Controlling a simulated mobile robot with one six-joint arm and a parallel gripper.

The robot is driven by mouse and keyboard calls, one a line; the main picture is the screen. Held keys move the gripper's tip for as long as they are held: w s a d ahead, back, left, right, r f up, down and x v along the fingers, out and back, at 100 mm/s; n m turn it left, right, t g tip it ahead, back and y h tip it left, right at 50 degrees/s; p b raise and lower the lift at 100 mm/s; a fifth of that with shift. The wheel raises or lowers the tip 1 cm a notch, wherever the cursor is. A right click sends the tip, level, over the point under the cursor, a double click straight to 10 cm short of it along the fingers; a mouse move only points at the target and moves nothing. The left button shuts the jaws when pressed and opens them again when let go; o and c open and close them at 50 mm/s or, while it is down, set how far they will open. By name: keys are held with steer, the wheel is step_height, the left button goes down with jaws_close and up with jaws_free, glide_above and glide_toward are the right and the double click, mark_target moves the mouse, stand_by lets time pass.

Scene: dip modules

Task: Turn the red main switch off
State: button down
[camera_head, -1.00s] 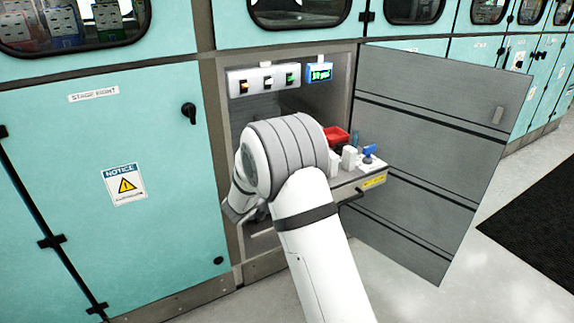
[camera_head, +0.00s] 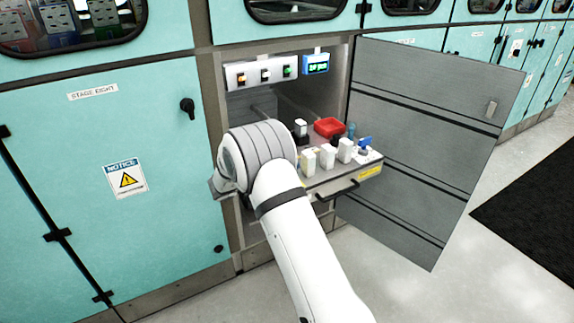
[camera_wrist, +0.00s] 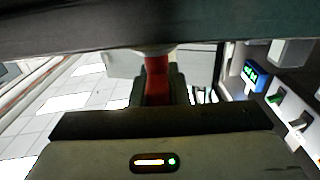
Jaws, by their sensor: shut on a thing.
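In the wrist view, the red main switch (camera_wrist: 157,80) shows as an upright red handle below a pale round base. My gripper (camera_wrist: 158,95) is shut on this red handle, with a dark finger on each side of it. The handle's angle relative to its marked positions cannot be read. In the head view, my gripper (camera_head: 221,186) is at the left side of the open cabinet bay, mostly covered by my white arm. The red switch is hidden there.
A panel (camera_head: 262,73) with orange, white and green rockers sits high in the bay beside a lit blue-framed display (camera_head: 316,64). A pulled-out drawer (camera_head: 345,184) carries a red bin (camera_head: 328,127) and several white modules. The grey door (camera_head: 430,150) stands open at right.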

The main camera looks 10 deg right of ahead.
steer(key=shift+d+r, duration=0.1)
steer(key=c, duration=1.4)
jaws_free()
steer(key=p+v, duration=0.1)
steer(key=v, duration=0.6)
steer(key=shift+a, duration=0.4)
steer(key=shift+s, duration=0.15)
